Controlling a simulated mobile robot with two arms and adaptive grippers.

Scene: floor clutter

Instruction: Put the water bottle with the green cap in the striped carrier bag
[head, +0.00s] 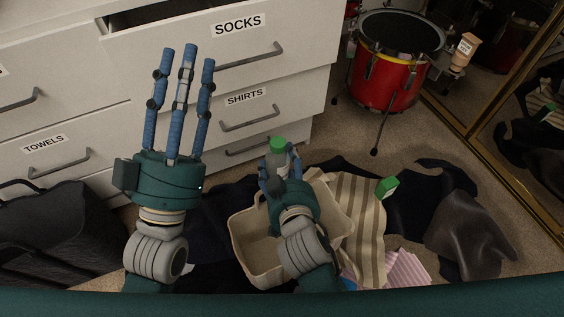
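The water bottle (279,160) has a green cap and a pale, see-through body. It is upright in my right gripper (279,172), whose blue fingers curl around its lower part; the bottle's base is hidden by the hand. The hand and bottle are over the beige bin. The striped carrier bag (368,225), beige and brown, lies on the floor just right of the bin; its opening cannot be made out. My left gripper (187,60) is raised at the left with its fingers spread straight up, open and empty, in front of the drawers.
The beige bin (248,258) stands under my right arm. A green-and-white box (387,188) is at the bag's right edge. Pink striped cloth (407,269) and dark clothes (470,235) lie around. A red drum (388,80), white drawers (110,70) and a mirror (520,110) stand behind.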

